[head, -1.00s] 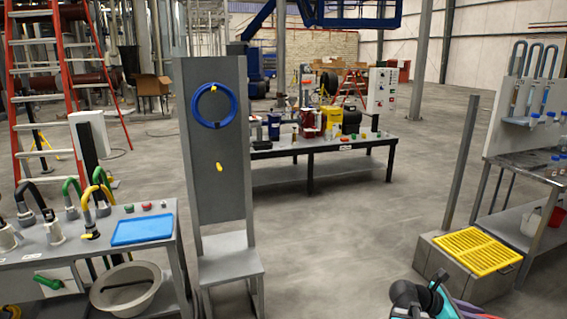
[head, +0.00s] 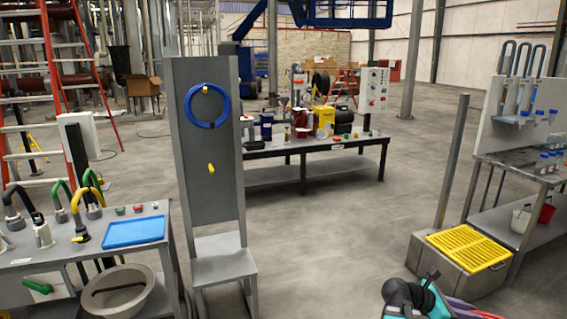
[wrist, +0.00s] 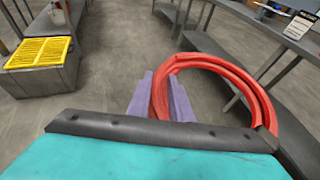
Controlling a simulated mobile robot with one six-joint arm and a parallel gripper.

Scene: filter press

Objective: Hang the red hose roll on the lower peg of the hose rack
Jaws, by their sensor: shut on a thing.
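The red hose roll (wrist: 225,72) is held in my gripper (wrist: 160,98) in the wrist view. The purple fingers are shut on the near left part of its loop, and the loop extends up and to the right. In the head view, my gripper is at the bottom right corner, mostly cut off. The grey hose rack (head: 213,217) stands upright left of centre, well away from my gripper. A blue hose roll (head: 188,105) hangs on its upper peg (head: 206,89). The yellow lower peg (head: 211,168) is bare.
A bench with a blue tray (head: 134,232) stands left of the rack, with a grey basin (head: 120,295) below. A long table (head: 330,146) is behind. A box with a yellow grate (head: 468,247), a post (head: 452,165) and another bench are at right. Open floor lies between.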

